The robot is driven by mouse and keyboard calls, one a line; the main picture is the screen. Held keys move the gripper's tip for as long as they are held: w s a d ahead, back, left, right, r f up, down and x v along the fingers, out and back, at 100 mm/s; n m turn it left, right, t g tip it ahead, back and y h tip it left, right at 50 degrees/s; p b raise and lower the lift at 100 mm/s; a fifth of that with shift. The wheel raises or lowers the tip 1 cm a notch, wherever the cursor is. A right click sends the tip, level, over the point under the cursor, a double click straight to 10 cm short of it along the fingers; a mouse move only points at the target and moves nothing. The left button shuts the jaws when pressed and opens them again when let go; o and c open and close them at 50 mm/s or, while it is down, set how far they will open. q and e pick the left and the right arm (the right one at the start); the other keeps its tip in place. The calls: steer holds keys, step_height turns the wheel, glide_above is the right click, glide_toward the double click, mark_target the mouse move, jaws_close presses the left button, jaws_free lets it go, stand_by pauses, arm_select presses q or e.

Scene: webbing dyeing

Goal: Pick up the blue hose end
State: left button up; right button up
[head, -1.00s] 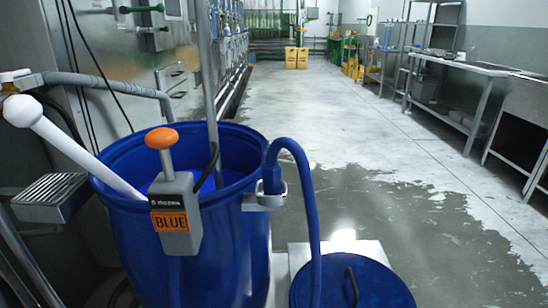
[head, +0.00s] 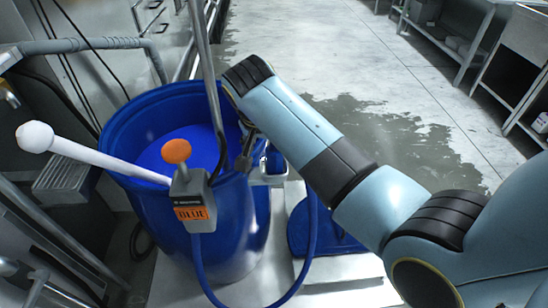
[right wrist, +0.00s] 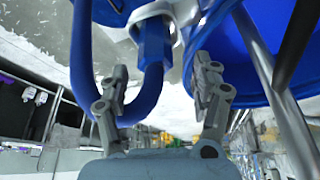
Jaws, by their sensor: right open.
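The blue hose end (head: 277,163) sits in a pale holder (head: 268,179) at the right side of the blue barrel, partly hidden by my right arm in the head view. In the right wrist view the hose end (right wrist: 153,45) points through the holder, with the hose curving down beside it. My right gripper (right wrist: 160,88) is open, its two fingers on either side of the hose end, apart from it as far as I can tell. In the head view the right gripper (head: 250,150) is beside the barrel rim. My left gripper is not in view.
The blue barrel (head: 150,112) holds blue liquid, a white paddle (head: 95,155) and a metal pole (head: 206,70).

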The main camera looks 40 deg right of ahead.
mark_target(273, 151)
steer(key=x, duration=0.6)
steer(key=shift+s+d, duration=0.15)
steer(key=shift+d, duration=0.25)
jaws_close()
